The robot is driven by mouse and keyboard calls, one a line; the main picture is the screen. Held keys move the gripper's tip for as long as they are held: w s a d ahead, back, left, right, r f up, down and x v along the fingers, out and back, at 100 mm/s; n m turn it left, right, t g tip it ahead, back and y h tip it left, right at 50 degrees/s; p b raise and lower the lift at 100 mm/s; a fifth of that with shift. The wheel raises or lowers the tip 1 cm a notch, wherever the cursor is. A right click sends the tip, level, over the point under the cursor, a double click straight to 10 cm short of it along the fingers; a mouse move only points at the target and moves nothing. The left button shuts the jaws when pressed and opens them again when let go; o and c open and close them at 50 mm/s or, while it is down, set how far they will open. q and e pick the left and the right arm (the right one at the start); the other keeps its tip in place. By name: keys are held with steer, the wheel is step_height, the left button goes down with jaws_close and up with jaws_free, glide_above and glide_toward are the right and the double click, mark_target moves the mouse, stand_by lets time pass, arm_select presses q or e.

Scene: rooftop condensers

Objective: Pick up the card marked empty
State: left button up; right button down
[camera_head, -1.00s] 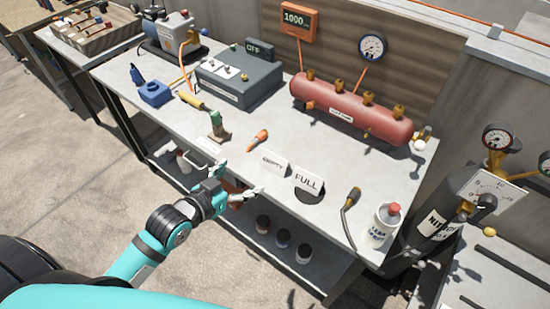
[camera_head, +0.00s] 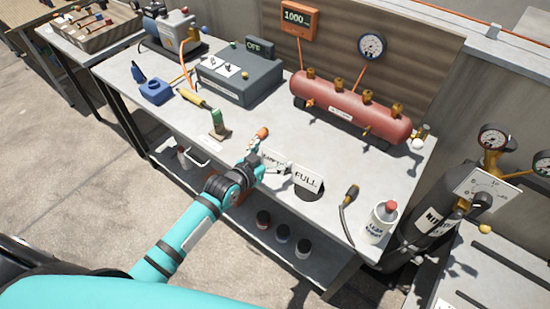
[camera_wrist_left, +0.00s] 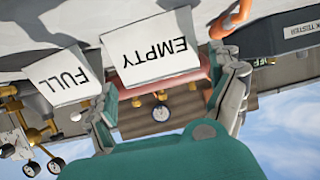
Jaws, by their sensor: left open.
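The white card marked EMPTY (camera_head: 272,156) stands near the front edge of the workbench, partly hidden behind my left gripper (camera_head: 268,164) in the head view. In the left wrist view the EMPTY card (camera_wrist_left: 150,50) shows upside down, in front of the gap between the fingers. My left gripper (camera_wrist_left: 165,80) is open, its fingers spread toward the card's two sides, and nothing is held. I cannot tell whether a finger touches the card. My right gripper is not in view.
The FULL card (camera_head: 308,178) stands close on the right of the EMPTY card. A red manifold tank (camera_head: 350,108) fills the back. A white bottle (camera_head: 381,222) and a black-handled tool (camera_head: 349,208) are farther right.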

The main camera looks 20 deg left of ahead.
arm_select(q)
steer(key=shift+x, duration=1.3)
steer(key=c, duration=0.7)
